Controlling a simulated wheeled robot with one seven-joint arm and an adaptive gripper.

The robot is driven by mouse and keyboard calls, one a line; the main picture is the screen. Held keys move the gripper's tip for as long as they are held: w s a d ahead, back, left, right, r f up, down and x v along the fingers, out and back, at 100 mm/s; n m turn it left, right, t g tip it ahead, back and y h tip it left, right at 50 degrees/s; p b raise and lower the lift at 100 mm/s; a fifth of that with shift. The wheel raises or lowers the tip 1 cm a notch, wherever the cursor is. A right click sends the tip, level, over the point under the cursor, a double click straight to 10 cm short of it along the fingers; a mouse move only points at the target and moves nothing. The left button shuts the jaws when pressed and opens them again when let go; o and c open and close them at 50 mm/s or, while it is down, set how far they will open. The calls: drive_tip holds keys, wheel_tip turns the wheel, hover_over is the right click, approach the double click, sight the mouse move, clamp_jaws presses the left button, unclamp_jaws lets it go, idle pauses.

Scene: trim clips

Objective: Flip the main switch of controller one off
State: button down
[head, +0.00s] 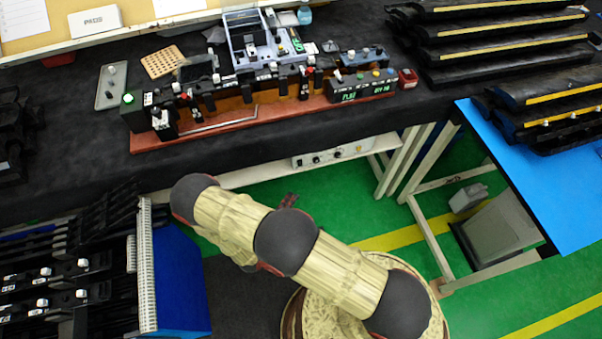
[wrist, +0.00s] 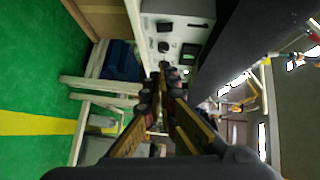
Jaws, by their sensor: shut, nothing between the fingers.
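A pale control box (head: 351,149) is mounted under the front edge of the black bench, with several dark knobs or switches on its face. In the head view my gripper (head: 289,200) is mostly hidden behind my arm, below the box.
The black bench (head: 85,185) overhangs the box. On it stands a red-brown base (head: 160,140) with clips and a green display. Pale table legs (head: 405,160) stand right of the box, a blue-sided rack (head: 180,285) at lower left. Green floor is open below.

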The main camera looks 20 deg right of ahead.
sight(300, 163)
drive_tip(key=w+a+b+x, duration=0.2)
drive_tip(key=x, duration=1.1)
drive_tip(key=shift+f+b, duration=0.15)
drive_tip(key=shift+b, duration=0.15)
drive_tip(key=shift+s, duration=0.1)
